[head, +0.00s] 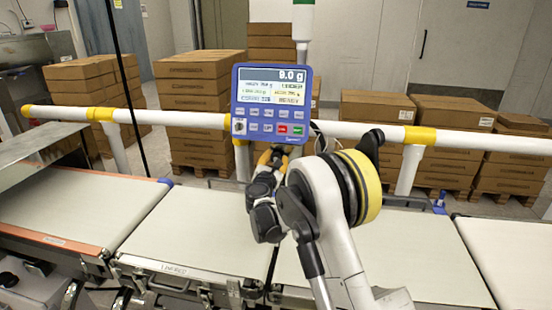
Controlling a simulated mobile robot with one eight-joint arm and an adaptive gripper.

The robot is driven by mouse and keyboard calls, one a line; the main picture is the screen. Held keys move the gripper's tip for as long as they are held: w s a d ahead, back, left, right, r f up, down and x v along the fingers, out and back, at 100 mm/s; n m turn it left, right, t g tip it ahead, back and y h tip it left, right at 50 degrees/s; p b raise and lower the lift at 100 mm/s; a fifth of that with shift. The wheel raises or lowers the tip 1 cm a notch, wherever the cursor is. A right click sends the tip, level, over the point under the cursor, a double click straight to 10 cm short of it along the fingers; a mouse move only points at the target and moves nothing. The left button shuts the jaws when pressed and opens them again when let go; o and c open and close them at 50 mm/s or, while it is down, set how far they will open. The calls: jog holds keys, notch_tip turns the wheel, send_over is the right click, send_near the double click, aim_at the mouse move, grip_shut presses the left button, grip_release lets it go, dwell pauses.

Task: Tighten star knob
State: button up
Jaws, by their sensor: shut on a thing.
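My gripper (272,157) is just below the blue weigher display (272,104), in front of the white rail. Its yellow-orange fingers point up and away at the display's underside. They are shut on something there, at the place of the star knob. The knob itself is hidden behind the fingers and wrist, so its shape and how far it is turned cannot be seen.
A white rail (482,141) with yellow joints runs across behind the belts. Pale conveyor belts (180,222) lie below my arm. Cables hang right of the display. Stacked cartons (196,85) stand behind the rail. A thin dark pole rises at left.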

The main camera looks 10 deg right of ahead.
jog(key=m, duration=0.4)
jog(key=shift+m, duration=0.3)
jog(key=m, duration=0.3)
jog(key=shift+m+p, duration=0.3)
jog(key=shift+m, duration=0.1)
jog(key=m, duration=0.4)
jog(key=shift+d+f+m, duration=0.1)
jog(key=shift+m, duration=1.9)
jog(key=o, duration=1.2)
